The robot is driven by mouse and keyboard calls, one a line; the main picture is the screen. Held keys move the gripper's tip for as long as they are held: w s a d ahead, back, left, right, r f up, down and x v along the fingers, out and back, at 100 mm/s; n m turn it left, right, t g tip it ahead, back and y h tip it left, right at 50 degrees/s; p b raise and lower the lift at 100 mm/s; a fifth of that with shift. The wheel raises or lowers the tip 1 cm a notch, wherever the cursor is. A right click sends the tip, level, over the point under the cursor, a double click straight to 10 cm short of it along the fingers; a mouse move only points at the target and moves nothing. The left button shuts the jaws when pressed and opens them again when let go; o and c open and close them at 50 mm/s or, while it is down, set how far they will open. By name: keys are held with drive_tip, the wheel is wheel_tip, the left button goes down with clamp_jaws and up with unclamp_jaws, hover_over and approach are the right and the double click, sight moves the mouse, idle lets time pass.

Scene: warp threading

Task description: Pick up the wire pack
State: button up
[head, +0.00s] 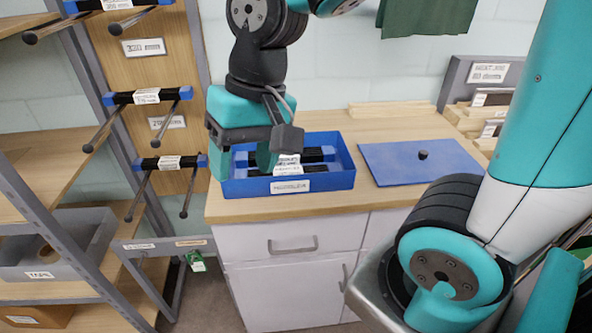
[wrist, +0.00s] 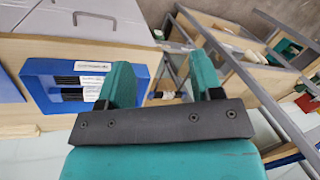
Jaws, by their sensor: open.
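A blue tray (head: 340,180) stands on the wooden counter, with dark wire packs (head: 318,155) in it that have blue ends and white labels. The packs lie side by side, partly hidden by my gripper and the tray wall. My gripper (head: 243,163) points down at the left end of the tray, open with nothing between its fingers. In the wrist view my gripper (wrist: 163,80) has its two teal fingers apart. There the tray (wrist: 38,82) and packs (wrist: 68,80) lie to the left, partly behind the left finger. I cannot tell the exact height of the fingertips.
Similar packs (head: 147,96) hang on pegs on the rack at left. A blue board (head: 385,165) with a black knob lies right of the tray, and a wooden bin unit (head: 470,110) stands at the back right. A grey bin (head: 70,255) sits on the left shelf.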

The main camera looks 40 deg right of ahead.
drive_tip(key=w+d+f+m+h, duration=0.2)
drive_tip(key=w+d+m, duration=0.9)
drive_tip(key=m, duration=0.3)
drive_tip(key=m+h, duration=0.1)
drive_tip(key=m, duration=0.9)
hover_over(288, 171)
wheel_tip(288, 171, down, 4)
drive_tip(key=r, duration=0.1)
drive_tip(key=shift+g, duration=0.3)
wheel_tip(288, 171, down, 12)
drive_tip(key=shift+w+p, duration=0.1)
drive_tip(key=shift+p, duration=0.65)
drive_tip(key=shift+f+p, duration=0.7)
drive_tip(key=shift+f, duration=1.9)
drive_tip(key=c, duration=1)
drive_tip(key=shift+o, duration=0.2)
drive_tip(key=shift+r, duration=0.1)
